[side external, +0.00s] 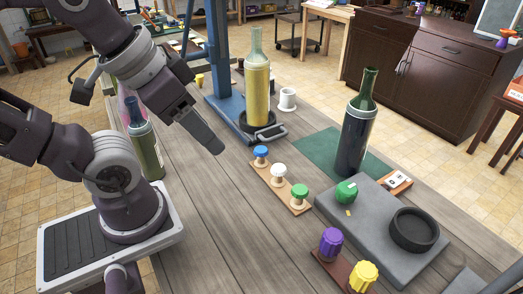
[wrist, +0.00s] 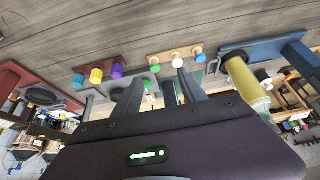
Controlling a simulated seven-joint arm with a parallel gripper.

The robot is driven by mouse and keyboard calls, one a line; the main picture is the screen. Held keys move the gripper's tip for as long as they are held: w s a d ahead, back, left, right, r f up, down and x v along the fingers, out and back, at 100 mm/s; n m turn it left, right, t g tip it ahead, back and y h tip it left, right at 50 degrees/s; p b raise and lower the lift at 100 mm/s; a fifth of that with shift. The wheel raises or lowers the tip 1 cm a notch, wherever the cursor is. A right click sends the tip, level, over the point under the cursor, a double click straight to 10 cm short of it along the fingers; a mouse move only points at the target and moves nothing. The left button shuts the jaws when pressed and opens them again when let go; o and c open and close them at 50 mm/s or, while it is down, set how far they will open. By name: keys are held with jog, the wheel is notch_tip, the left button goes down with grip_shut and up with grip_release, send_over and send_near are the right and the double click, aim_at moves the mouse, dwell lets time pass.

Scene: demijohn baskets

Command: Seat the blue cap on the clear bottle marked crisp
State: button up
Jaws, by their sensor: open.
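The blue cap (side external: 261,151) sits on a peg at the far end of a wooden strip; it also shows in the wrist view (wrist: 200,58). My gripper (side external: 217,148) is open and empty, above the table to the left of the blue cap and apart from it. Its spread fingers show in the wrist view (wrist: 160,88). No lettering "crisp" is readable on any bottle. A clear bottle with yellow contents (side external: 257,88) stands upright in a black ring on a blue stand. A dark green bottle (side external: 354,135) stands upright to its right. More bottles (side external: 145,145) stand at left, partly behind my arm.
A white cap (side external: 278,169) and a green cap (side external: 299,190) share the strip. A grey slab (side external: 375,225) holds a green lump (side external: 346,191) and a black ring (side external: 414,229). Purple (side external: 331,241) and yellow (side external: 364,275) knobs stand in front.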

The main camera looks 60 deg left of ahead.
jog(key=shift+o, duration=1.1)
